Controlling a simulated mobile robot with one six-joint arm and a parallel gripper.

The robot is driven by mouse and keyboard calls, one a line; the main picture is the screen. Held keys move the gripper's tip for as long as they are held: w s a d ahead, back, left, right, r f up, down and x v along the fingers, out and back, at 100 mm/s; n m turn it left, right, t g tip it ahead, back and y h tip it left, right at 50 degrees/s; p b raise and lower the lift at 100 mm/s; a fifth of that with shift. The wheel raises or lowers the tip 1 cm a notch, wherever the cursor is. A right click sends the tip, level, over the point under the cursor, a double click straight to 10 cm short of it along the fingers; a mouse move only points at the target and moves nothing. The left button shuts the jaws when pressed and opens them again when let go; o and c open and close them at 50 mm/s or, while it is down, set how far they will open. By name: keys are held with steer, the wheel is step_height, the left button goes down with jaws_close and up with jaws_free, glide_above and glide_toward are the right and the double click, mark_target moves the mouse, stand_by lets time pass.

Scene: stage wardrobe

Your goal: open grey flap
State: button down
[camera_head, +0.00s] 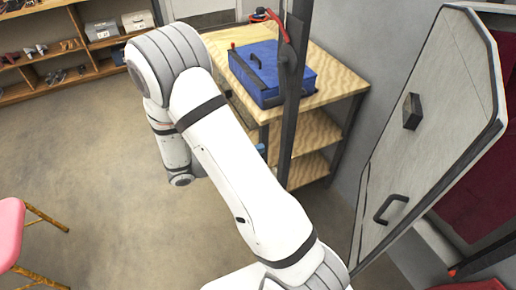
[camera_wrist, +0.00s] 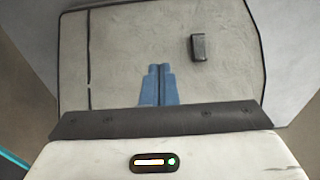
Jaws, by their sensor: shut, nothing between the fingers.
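The grey flap (camera_head: 433,125) is a pale panel with a dark edge, standing at a slant on the right in the head view. It carries a dark bar handle (camera_head: 391,209) near its lower end and a small dark block (camera_head: 412,111) higher up. In the wrist view the flap (camera_wrist: 115,55) fills the middle, with the dark block (camera_wrist: 198,47) at upper right; no bar handle shows there. My gripper (camera_wrist: 159,68) has blue fingers, shut together and empty, in front of the flap. I cannot tell whether they touch it.
Dark red cloth (camera_head: 485,200) shows behind the flap. A wooden table (camera_head: 335,75) with a blue case (camera_head: 272,72) stands at the back, beside a dark post (camera_head: 292,110). Shelves (camera_head: 60,60) with shoes and boxes line the back left. A pink chair (camera_head: 10,232) is at the left. Open floor lies between.

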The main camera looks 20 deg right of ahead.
steer(key=d+p, duration=0.1)
steer(key=d, duration=0.7)
steer(key=shift+s, duration=0.35)
steer(key=shift+d, duration=0.1)
stand_by(0.8)
